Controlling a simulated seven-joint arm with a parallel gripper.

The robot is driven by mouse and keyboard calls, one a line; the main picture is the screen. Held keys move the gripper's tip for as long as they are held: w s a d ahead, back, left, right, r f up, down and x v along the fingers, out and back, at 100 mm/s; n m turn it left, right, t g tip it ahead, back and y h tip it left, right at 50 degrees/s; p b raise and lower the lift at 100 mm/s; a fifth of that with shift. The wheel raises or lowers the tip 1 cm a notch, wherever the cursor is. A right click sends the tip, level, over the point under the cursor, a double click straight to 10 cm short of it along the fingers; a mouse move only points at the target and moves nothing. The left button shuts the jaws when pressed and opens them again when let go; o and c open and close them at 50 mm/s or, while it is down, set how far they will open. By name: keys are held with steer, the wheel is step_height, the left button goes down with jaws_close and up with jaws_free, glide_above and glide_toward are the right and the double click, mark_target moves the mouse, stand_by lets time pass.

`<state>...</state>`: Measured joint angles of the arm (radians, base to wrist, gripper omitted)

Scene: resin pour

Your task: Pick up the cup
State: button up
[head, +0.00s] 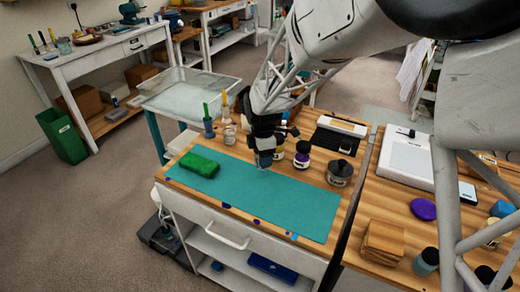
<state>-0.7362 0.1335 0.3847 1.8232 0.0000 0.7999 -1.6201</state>
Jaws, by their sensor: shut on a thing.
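My gripper (265,148) is black and points down over the back edge of the teal mat (270,192). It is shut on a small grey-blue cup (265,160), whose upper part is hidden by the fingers. The cup is at or just above the mat; I cannot tell whether it touches. The cup's contents are not visible.
A green block (199,165) lies on the mat's left end. Dark jars (302,154) and a grey pot (340,173) stand right of my gripper. Bottles with brushes (208,127) stand at the back left. The mat's front and right are clear.

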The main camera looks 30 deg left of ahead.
steer(key=shift+s+d, duration=0.5)
steer(key=shift+s, duration=0.1)
steer(key=shift+r, duration=0.1)
stand_by(0.6)
